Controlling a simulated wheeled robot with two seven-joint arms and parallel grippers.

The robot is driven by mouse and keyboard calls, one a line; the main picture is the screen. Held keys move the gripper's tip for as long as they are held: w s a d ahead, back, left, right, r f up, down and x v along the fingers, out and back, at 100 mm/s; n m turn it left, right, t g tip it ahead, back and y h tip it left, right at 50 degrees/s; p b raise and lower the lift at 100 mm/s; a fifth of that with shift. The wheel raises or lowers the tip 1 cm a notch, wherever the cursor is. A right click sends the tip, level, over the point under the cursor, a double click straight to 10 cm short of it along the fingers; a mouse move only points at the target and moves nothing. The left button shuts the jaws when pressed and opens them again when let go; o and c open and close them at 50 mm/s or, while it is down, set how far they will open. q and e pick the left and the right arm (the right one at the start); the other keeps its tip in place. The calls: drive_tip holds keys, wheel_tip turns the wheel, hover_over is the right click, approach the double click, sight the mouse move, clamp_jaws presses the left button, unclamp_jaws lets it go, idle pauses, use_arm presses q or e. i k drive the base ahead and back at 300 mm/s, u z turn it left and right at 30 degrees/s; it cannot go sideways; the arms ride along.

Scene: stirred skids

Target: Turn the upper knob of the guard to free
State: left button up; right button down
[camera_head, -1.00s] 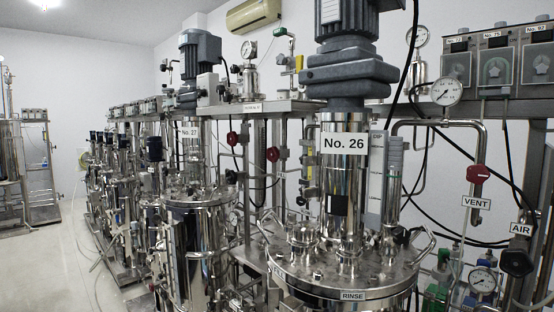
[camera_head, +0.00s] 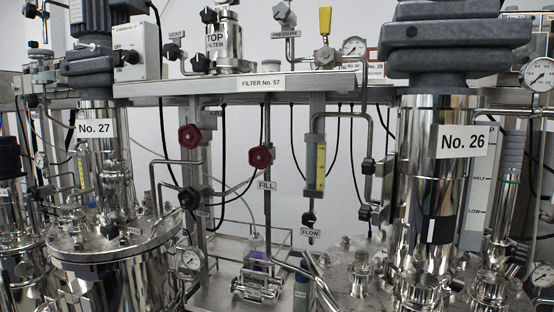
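No part labelled guard can be made out, and I cannot tell which fitting it is. Neither knob's exact setting can be read. Neither of my grippers shows in the head view.
The No. 27 vessel (camera_head: 105,262) stands at left and the No. 26 column (camera_head: 438,190) at right. Between them, a steel shelf (camera_head: 215,86) has red valve knobs (camera_head: 189,136) (camera_head: 260,157) and a yellow flow meter (camera_head: 320,165) below. Pipes and cables crowd this space.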

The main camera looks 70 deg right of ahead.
sight(368, 165)
drive_tip(key=i, duration=1.2)
drive_tip(key=z, duration=3.85)
